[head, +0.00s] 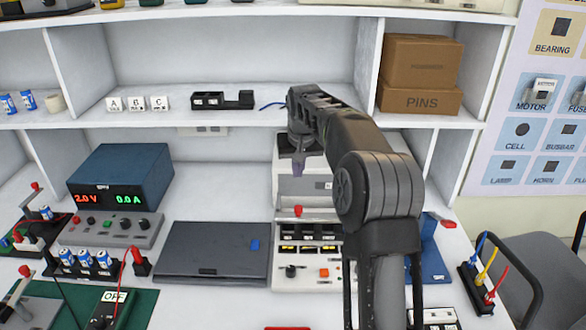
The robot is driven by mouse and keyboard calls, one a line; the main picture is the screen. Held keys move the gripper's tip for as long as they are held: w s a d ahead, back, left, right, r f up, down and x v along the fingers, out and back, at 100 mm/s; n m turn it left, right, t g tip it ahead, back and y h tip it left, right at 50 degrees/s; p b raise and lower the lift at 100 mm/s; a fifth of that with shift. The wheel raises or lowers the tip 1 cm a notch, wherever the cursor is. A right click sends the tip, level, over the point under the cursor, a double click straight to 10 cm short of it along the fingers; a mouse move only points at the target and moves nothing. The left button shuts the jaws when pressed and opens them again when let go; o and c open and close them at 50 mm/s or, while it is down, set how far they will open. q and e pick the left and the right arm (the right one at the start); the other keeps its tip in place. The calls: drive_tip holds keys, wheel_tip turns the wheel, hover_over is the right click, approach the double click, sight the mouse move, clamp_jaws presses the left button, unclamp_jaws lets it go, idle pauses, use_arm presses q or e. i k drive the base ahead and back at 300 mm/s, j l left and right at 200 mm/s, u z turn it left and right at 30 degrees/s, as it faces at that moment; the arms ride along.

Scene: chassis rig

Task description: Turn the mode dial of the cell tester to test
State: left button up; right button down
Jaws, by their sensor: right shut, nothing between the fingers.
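A white panel unit (337,275) stands on the bench in the middle, partly behind my right arm. It looks like the cell tester, but I read no name on it. A dark round knob (290,271) sits at its lower left, likely the mode dial; its setting is too small to read. The unit also has dark slots, an orange button (324,272) and a red knob (298,211). My right gripper (298,170) points down, shut and empty, above the back of the unit and apart from the dial. My left gripper is out of view.
A grey closed case (213,253) lies left of the unit. A blue power supply (122,177) reading 2.0 V and 0.0 A stands further left, near several cells (85,259). Shelves with boxes (419,100) rise behind. A terminal block with coloured leads (483,290) is at right.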

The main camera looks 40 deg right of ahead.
sight(291, 270)
drive_tip(key=k+j, duration=1.15)
drive_tip(key=j, duration=0.25)
